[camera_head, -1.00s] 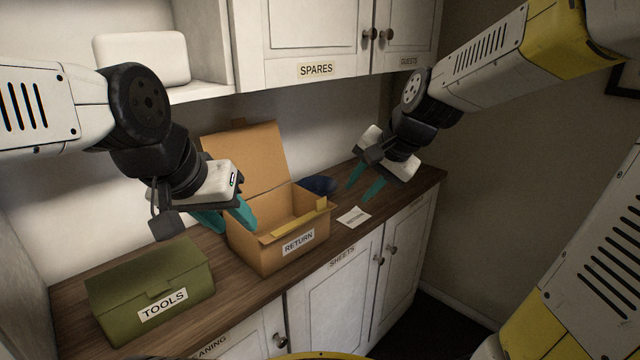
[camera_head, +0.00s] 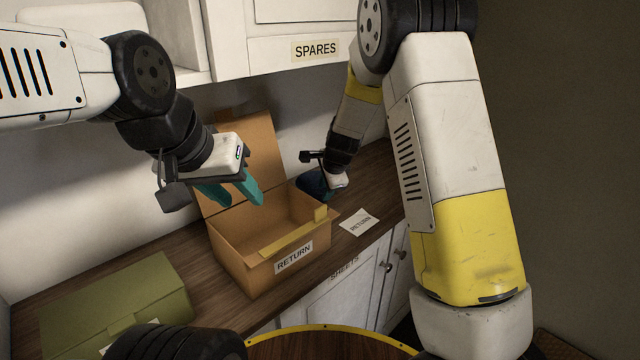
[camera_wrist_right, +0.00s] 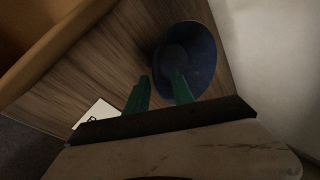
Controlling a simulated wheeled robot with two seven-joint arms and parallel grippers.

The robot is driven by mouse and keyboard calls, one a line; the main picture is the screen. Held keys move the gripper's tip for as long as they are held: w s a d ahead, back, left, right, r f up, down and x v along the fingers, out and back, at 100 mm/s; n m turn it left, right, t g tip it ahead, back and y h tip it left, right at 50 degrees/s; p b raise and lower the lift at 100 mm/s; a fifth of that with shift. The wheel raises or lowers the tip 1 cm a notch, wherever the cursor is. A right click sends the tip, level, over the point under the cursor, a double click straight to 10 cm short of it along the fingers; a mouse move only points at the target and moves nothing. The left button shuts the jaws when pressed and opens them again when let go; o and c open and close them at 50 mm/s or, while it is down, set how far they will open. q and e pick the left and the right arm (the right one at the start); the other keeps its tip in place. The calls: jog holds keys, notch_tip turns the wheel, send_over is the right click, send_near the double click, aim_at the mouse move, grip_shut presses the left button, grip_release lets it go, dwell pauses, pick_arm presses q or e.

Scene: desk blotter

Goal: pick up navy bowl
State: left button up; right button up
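The navy bowl (camera_head: 309,183) sits on the wooden counter behind the box, partly hidden by my right gripper (camera_head: 328,196) in the head view. In the right wrist view the bowl (camera_wrist_right: 198,45) is seen from above, its opening facing the camera. My right gripper (camera_wrist_right: 160,78) is open there, one finger overlapping the bowl's inside and the other outside its rim. I cannot tell whether either finger touches it. My left gripper (camera_head: 239,197) is open and empty above the cardboard box (camera_head: 258,272).
The open box labelled RETURN has its lid raised at the back. A RETURN card (camera_head: 359,222) lies on the counter (camera_head: 205,295) to its right. A green tools box (camera_head: 120,305) stands at the left. Wall cabinets (camera_head: 285,50) hang above.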

jog(key=x, duration=0.4)
jog(key=shift+s+f, duration=0.15)
jog(key=shift+f, duration=0.05)
grip_shut()
jog(key=shift+r, duration=0.1)
dwell(1.1)
